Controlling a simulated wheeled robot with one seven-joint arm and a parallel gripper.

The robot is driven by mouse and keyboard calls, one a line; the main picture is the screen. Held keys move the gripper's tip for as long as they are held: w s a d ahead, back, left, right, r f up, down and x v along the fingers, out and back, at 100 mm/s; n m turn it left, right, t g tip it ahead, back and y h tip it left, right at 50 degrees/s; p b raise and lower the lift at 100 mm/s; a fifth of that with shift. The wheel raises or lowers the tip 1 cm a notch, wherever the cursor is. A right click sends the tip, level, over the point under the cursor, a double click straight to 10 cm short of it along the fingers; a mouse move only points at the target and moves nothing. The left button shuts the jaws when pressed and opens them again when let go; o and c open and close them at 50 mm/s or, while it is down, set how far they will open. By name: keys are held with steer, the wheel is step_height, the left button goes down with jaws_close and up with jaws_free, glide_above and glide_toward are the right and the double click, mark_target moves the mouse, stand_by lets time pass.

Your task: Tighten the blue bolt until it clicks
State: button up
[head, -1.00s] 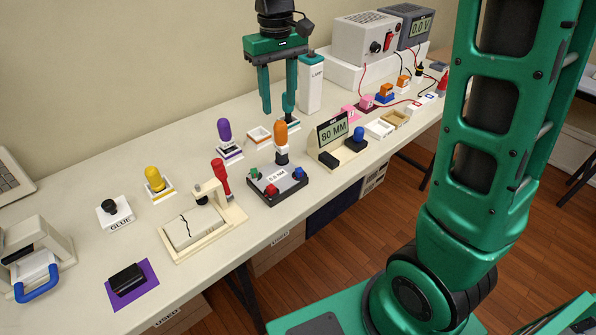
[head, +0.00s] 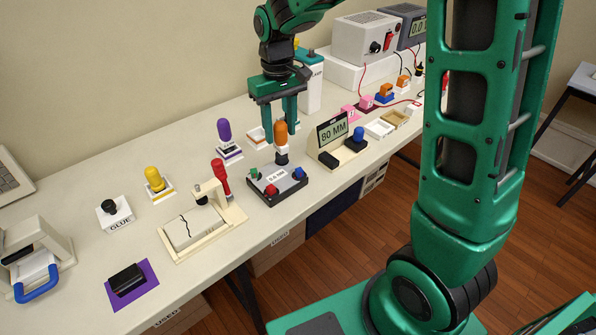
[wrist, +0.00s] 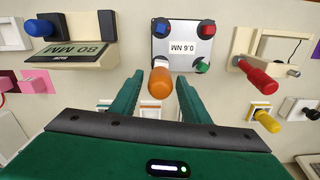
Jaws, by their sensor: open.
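The dark bolt block (head: 262,193) with a "0.6 NM" label carries a blue bolt (head: 299,173) at its right corner, which also shows in the wrist view (wrist: 162,30). A red bolt (head: 271,189) and a green bolt (head: 254,173) sit at two other corners. An orange-handled driver (head: 281,134) with a white and black collar stands upright at the back corner. My gripper (wrist: 159,80) is open. In the wrist view the orange handle lies between its fingers; I cannot tell whether they touch it. What lies under the driver is hidden.
An "80 MM" display stand (head: 333,132) is close right of the block. A clamp with a red handle (head: 221,178) is close on the left. A purple-handled tool (head: 225,132) and a white lamp box (head: 311,92) stand behind. The table's front edge is near the block.

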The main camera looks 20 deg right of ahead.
steer(key=shift+c, duration=0.7)
jaws_close()
steer(key=shift+r, duration=2.5)
